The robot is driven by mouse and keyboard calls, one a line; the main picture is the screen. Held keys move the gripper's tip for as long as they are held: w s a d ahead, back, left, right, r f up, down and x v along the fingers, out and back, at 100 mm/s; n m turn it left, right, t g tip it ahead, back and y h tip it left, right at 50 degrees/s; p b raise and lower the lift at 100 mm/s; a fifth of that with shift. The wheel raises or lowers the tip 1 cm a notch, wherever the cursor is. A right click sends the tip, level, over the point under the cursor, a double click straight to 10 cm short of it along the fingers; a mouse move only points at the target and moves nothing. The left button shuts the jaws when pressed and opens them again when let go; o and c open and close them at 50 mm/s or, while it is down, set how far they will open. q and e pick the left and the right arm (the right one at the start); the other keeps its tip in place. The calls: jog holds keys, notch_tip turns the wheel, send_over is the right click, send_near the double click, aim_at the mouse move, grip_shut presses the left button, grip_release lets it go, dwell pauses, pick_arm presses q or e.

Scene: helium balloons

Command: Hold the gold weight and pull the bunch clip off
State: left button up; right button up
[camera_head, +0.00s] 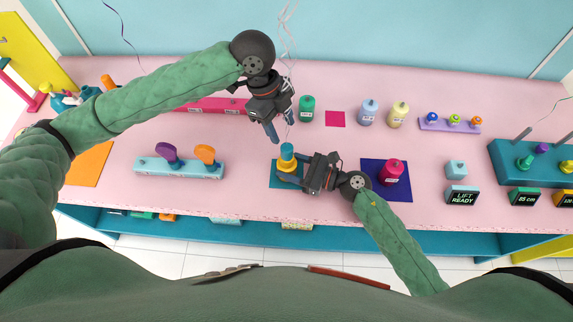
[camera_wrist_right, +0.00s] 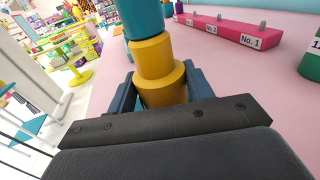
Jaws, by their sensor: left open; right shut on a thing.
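The gold weight (camera_head: 287,166) stands on a teal mat (camera_head: 287,185) near the table's front edge. My right gripper (camera_head: 283,172) is shut on it from the right; the right wrist view shows the gold weight (camera_wrist_right: 158,72) between the two fingers. The teal bunch clip (camera_head: 287,152) sits on top of the weight and shows as a teal cylinder (camera_wrist_right: 143,18) in the right wrist view. Thin pale strings run up from it past my left gripper. My left gripper (camera_head: 282,130) is open, pointing down just above the clip, its fingers on either side of the strings.
A green weight (camera_head: 306,109) stands behind, right of my left gripper. A magenta weight (camera_head: 392,172) stands on a navy mat (camera_head: 372,190) to the right. A light blue rack (camera_head: 180,169) with purple and orange paddles is to the left. A long pink rack (camera_head: 215,105) lies behind.

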aim_at(287, 147)
pick_arm(q)
jog(key=shift+s+x, duration=0.2)
jog(key=shift+x, duration=3.4)
jog(key=shift+a, duration=0.2)
grip_shut()
jog(key=shift+r, duration=3.9)
